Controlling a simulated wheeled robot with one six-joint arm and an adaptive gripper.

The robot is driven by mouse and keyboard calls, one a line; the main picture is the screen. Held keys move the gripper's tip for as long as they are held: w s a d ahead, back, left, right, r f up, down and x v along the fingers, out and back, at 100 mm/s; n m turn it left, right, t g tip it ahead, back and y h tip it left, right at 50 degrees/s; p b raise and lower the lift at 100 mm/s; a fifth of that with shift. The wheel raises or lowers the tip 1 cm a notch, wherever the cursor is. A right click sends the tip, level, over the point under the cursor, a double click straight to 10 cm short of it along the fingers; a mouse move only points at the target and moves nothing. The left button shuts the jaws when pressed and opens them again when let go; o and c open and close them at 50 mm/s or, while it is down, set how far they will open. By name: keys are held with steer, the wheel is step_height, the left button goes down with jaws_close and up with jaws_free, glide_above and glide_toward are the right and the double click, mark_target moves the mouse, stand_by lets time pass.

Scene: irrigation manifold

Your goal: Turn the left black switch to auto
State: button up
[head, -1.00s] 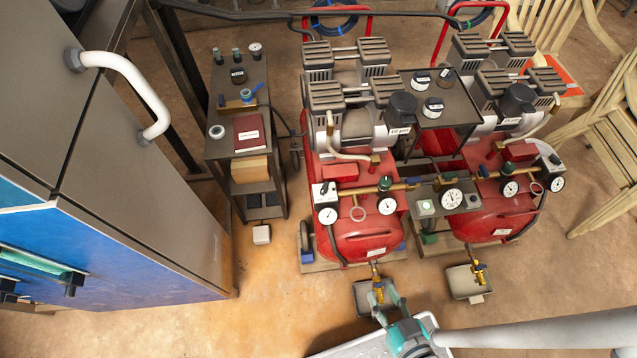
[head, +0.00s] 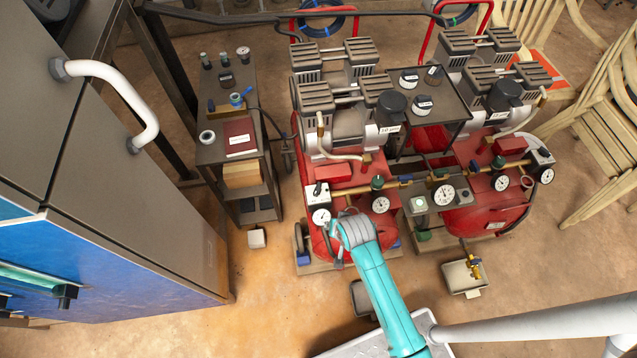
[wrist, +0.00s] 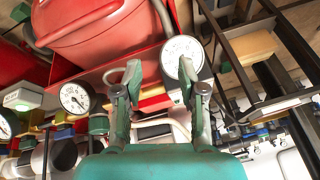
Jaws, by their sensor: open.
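The left black switch (head: 318,187) is a small dark knob on the white box (head: 311,199) at the left compressor's front. A round white gauge (head: 321,216) sits just below it, and this gauge also shows large in the wrist view (wrist: 182,57). My gripper (head: 338,228) is open and empty, just right of and below that gauge in the head view. In the wrist view its spread fingers (wrist: 160,90) frame the brass pipework, with the right finger overlapping the gauge's lower edge. I cannot make out the switch in the wrist view.
The left red compressor (head: 324,244) is close to my gripper. A second gauge (head: 381,205) and a brass pipe lie to its right. A right red compressor (head: 485,213) stands beyond.

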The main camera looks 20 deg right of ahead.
mark_target(318, 185)
steer(key=w+r, duration=0.1)
steer(key=w, duration=0.2)
steer(key=w+r+m+g, duration=0.1)
steer(key=w, duration=0.2)
steer(key=w+r+g, duration=0.1)
steer(key=w+r, duration=0.1)
steer(key=w, duration=0.1)
steer(key=shift+w+d, duration=0.1)
steer(key=shift+d, duration=0.05)
steer(key=w+r+m+g, duration=0.2)
steer(key=w+r+g, duration=0.1)
steer(key=w+r, duration=0.35)
step_height(318, 185, down, 10)
steer(key=shift+s+d+r, duration=0.1)
steer(key=shift+r, duration=0.05)
jaws_close()
